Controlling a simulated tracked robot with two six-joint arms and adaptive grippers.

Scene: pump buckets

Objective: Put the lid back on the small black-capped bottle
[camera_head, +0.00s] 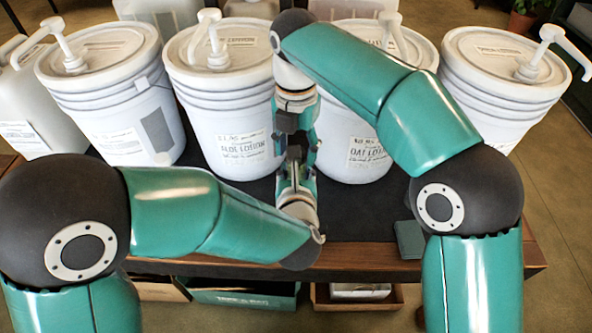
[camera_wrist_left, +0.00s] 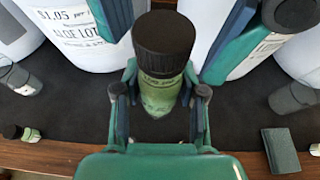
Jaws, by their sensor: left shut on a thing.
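The small bottle (camera_wrist_left: 160,95) has a green label and a black cap (camera_wrist_left: 163,45) on its top. It stands upright between the fingers of my left gripper (camera_wrist_left: 160,108), which is shut on it. In the head view my left gripper (camera_head: 297,168) comes in from the left, low over the dark mat. My right gripper (camera_head: 297,135) reaches down from above. In the left wrist view its fingers stand apart on both sides of the cap, with gaps showing. The two grippers largely hide the bottle in the head view.
White pump buckets (camera_head: 115,110) stand in a row behind the grippers. The dark mat (camera_wrist_left: 75,105) carries a dark green notebook (camera_wrist_left: 280,150), grey clear containers (camera_wrist_left: 292,98) at both sides and a small dark-capped bottle (camera_wrist_left: 30,134) lying at left. The wooden table edge (camera_head: 390,251) is in front.

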